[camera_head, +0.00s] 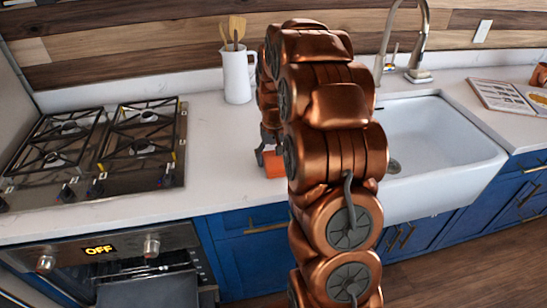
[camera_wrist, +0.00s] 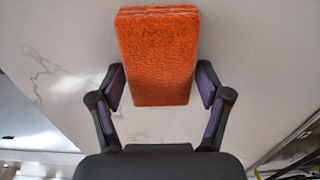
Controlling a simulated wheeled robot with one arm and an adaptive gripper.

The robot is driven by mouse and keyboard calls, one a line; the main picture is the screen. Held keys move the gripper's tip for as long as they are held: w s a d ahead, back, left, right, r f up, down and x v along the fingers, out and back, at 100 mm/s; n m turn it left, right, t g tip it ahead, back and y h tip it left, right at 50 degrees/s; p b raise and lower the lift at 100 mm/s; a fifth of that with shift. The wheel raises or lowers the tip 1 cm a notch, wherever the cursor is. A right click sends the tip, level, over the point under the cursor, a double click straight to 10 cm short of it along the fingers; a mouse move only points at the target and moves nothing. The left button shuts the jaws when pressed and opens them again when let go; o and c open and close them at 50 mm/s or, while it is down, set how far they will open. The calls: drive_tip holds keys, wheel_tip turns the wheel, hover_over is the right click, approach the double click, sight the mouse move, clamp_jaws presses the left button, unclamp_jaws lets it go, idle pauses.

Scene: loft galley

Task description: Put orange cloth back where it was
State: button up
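The orange cloth (camera_wrist: 158,55) is a folded, thick rectangular block with a rough surface. It lies on the white marbled counter (camera_wrist: 58,40) in the wrist view. My gripper (camera_wrist: 160,82) is open, with one finger on each side of the cloth's near end. In the head view, a small part of the cloth (camera_head: 273,164) shows near the counter's front edge, left of my arm. My arm hides the rest of it and most of the gripper there.
A gas cooktop (camera_head: 100,150) is at left, above an oven (camera_head: 130,270). A white pitcher (camera_head: 238,78) with wooden utensils stands at the back. A white sink (camera_head: 435,150) with a tall faucet (camera_head: 418,50) is right of my arm. Counter between cooktop and arm is clear.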

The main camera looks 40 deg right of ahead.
sight(274, 158)
drive_tip(key=shift+o, duration=0.9)
drive_tip(key=shift+r, duration=0.2)
wheel_tip(274, 158, up, 12)
drive_tip(key=b, duration=0.3)
drive_tip(key=shift+a, duration=0.1)
drive_tip(key=s+a+f+n, duration=0.1)
drive_tip(key=s+a+f, duration=0.1)
drive_tip(key=s+a, duration=0.5)
drive_tip(key=s+a+f+n+g, duration=0.1)
drive_tip(key=s+a, duration=0.6)
drive_tip(key=s, duration=0.7)
drive_tip(key=s+a+f+n, duration=0.2)
drive_tip(key=s+a, duration=0.5)
drive_tip(key=s, duration=0.3)
drive_tip(key=shift+s+a+f+n+g, duration=0.15)
drive_tip(key=shift+s+f+n+g, duration=0.15)
drive_tip(key=shift+f+g, duration=0.1)
